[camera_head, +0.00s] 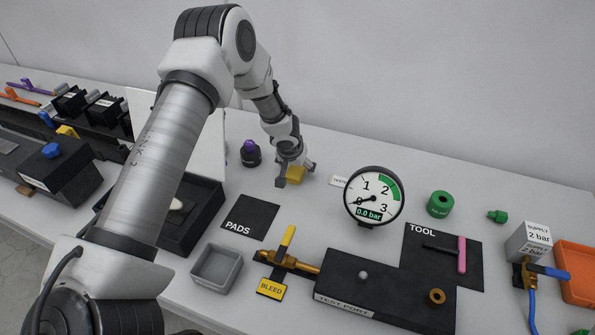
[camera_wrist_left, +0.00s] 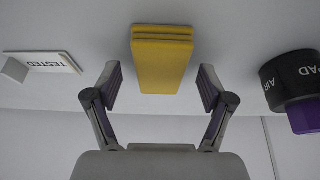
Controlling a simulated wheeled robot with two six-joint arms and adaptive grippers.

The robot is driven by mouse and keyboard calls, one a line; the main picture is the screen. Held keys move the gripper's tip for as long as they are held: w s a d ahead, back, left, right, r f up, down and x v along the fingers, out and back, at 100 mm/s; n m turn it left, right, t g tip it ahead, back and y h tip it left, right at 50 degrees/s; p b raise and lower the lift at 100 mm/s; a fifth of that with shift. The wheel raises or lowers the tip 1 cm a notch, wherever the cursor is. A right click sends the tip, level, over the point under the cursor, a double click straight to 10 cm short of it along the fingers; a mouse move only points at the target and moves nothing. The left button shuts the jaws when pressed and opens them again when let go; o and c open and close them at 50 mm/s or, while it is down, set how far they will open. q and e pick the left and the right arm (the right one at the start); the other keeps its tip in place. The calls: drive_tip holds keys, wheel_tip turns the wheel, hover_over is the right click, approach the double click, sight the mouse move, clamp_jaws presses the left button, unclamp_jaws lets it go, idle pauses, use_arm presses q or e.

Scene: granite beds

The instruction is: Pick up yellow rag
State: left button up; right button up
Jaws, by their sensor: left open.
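The yellow rag (camera_wrist_left: 162,62) is a folded, layered block on the pale bench. In the left wrist view it stands just ahead of and between the two fingers of my left gripper (camera_wrist_left: 160,90), which is open with nothing held. In the head view the yellow rag (camera_head: 296,174) shows partly behind the fingers of my left gripper (camera_head: 296,178), low over the bench; contact cannot be told. My right gripper does not show.
A black pot with a purple top (camera_head: 251,154) stands left of my left gripper. A "TESTED" label (camera_wrist_left: 40,62) lies on the other side. A pressure gauge (camera_head: 374,197) stands to the right. The black PADS mat (camera_head: 262,211) in front is empty.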

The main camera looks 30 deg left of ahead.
use_arm(q)
drive_tip(key=shift+f+b, duration=0.25)
drive_tip(key=shift+b, duration=0.1)
idle(0.4)
drive_tip(key=shift+r, duration=0.1)
drive_tip(key=c, duration=1)
